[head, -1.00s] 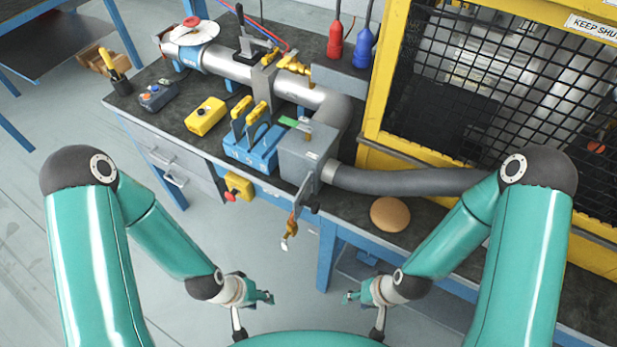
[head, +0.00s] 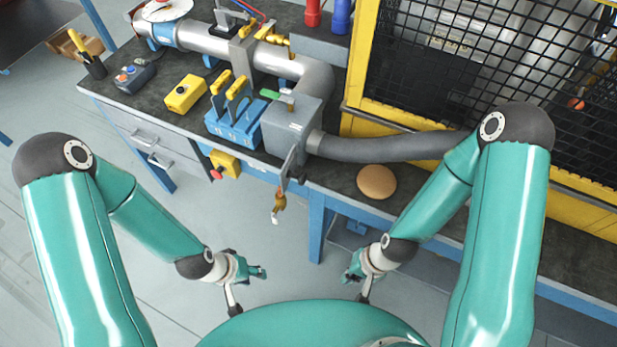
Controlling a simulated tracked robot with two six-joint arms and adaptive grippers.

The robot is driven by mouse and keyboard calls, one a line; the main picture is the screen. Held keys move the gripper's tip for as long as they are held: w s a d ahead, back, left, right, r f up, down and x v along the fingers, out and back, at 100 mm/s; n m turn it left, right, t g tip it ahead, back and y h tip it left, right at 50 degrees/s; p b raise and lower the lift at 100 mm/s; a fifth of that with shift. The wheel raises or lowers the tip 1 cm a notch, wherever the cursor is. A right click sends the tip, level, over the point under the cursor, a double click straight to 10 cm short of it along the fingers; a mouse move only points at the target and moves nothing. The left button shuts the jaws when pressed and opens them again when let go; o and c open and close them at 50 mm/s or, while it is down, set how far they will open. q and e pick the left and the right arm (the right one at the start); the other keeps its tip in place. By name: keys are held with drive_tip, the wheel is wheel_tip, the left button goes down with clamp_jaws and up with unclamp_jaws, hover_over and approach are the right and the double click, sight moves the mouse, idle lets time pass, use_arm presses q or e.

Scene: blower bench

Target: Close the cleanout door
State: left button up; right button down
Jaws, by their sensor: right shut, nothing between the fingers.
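The cleanout door (head: 289,165) appears as a thin grey plate at the front of the grey box (head: 290,120) on the bench. It stands open, swung out past the bench's front edge and seen nearly edge-on. A brass-coloured handle (head: 279,202) hangs at its lower end. My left gripper (head: 262,272) is low in front of the bench, below and left of the door, touching nothing; its fingers are too small to read. My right gripper (head: 347,275) is shut and empty, below and right of the door. Both are clear of the door.
A grey hose (head: 390,148) runs right from the box toward the yellow caged machine (head: 460,90). A round tan disc (head: 376,181) lies on the bench. Blue valves with yellow handles (head: 235,118) stand left of the box. Open floor lies before the bench.

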drive_tip(key=w+d+r+m+t+y+b, duration=0.1)
drive_tip(key=w+r+m, duration=0.4)
drive_tip(key=r, duration=0.4)
drive_tip(key=w+d+r+m+t+y+b, duration=0.1)
drive_tip(key=w+r+m+t+y, duration=0.15)
drive_tip(key=r+m, duration=0.5)
drive_tip(key=w+d+r+m+t+y+b, duration=0.1)
drive_tip(key=w+r+m, duration=0.4)
drive_tip(key=r, duration=0.5)
drive_tip(key=a+r+b+x, duration=0.1)
drive_tip(key=b+x, duration=0.2)
drive_tip(key=x, duration=1)
drive_tip(key=shift+a+r+m, duration=0.35)
drive_tip(key=shift+a, duration=0.05)
drive_tip(key=shift+w+a, duration=0.1)
